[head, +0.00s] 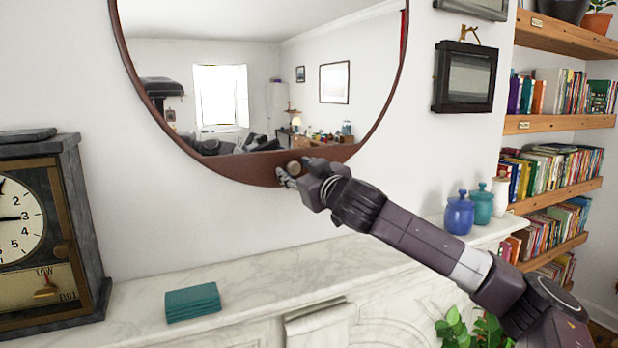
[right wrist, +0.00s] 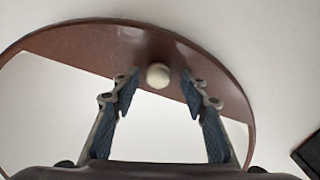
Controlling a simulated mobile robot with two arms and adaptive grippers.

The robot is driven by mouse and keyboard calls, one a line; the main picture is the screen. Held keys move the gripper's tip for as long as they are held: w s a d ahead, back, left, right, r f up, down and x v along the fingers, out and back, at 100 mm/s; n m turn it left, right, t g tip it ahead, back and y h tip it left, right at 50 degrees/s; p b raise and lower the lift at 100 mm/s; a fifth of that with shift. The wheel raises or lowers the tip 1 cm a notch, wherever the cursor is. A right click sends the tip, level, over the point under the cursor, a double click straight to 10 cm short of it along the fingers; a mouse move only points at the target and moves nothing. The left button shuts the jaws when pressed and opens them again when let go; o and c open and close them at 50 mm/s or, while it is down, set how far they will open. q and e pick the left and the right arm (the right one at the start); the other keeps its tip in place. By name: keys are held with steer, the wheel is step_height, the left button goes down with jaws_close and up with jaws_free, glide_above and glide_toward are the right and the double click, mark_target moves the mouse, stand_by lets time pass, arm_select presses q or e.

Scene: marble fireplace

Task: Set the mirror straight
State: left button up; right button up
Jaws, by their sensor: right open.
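The round mirror (head: 262,90) with a brown wooden rim hangs on the white wall above the mantel. Its wider brown part, with a small round pale knob (head: 294,167), lies at the bottom, a little right of centre, and the edge between wood and glass slopes. My right gripper (head: 284,175) is at this lower part, beside the knob. In the right wrist view, the mirror (right wrist: 75,47) fills the upper part and the knob (right wrist: 158,75) appears between the two open fingers. I cannot tell whether they touch it. My left gripper is not in view.
The marble mantel (head: 250,265) runs below, with stacked teal items (head: 193,302) and a clock (head: 40,235) at left. Blue (head: 459,213), teal (head: 482,205) and white jars stand at its right end. A dark picture frame (head: 465,77) hangs right of the mirror, near bookshelves (head: 560,125).

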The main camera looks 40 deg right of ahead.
steer(key=v, duration=1)
stand_by(0.4)
